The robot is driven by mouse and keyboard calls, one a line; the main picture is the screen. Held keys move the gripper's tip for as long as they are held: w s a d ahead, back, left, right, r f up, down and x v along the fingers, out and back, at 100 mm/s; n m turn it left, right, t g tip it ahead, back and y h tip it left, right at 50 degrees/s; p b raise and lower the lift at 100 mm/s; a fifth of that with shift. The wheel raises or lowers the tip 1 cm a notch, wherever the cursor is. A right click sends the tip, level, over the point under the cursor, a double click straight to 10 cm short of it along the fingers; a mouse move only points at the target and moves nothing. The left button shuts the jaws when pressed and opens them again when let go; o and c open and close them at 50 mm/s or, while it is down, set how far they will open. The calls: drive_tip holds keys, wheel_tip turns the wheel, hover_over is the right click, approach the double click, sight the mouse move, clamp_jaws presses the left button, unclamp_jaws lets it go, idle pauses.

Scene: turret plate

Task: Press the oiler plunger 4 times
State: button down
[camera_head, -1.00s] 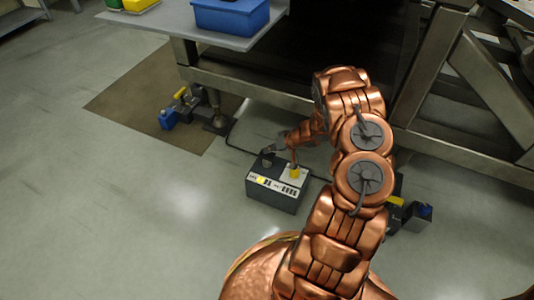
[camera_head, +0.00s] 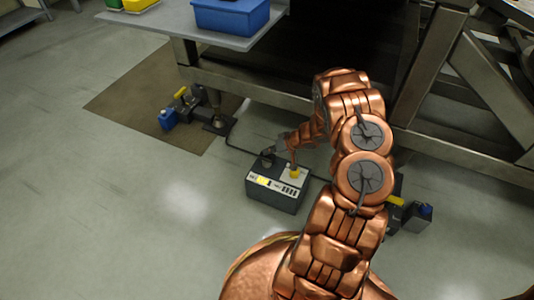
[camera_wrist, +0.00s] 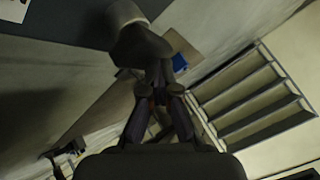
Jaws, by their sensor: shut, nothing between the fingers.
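A grey box (camera_head: 275,197) with a light front label stands on the floor in the head view; I take it to be the oiler. A dark round knob (camera_head: 267,160), apparently its plunger, is at the left of its top. My gripper (camera_head: 274,152) is at this knob, small and partly blended with it. In the wrist view my gripper (camera_wrist: 157,75) is shut and empty, its fingertips at a dark grey rounded knob (camera_wrist: 143,44). Whether they touch it is unclear. Part of the knob is hidden by the fingers.
A yellow part (camera_head: 295,173) sits on the box top, right of the knob. A steel frame beam (camera_head: 250,85) runs behind.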

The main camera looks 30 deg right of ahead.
drive_tip(key=shift+f, duration=0.2)
drive_tip(key=shift+r, duration=0.1)
idle(0.4)
drive_tip(key=shift+r+p, duration=1.05)
drive_tip(key=shift+r, duration=0.35)
drive_tip(key=shift+r+p, duration=2.05)
drive_tip(key=shift+r, duration=0.5)
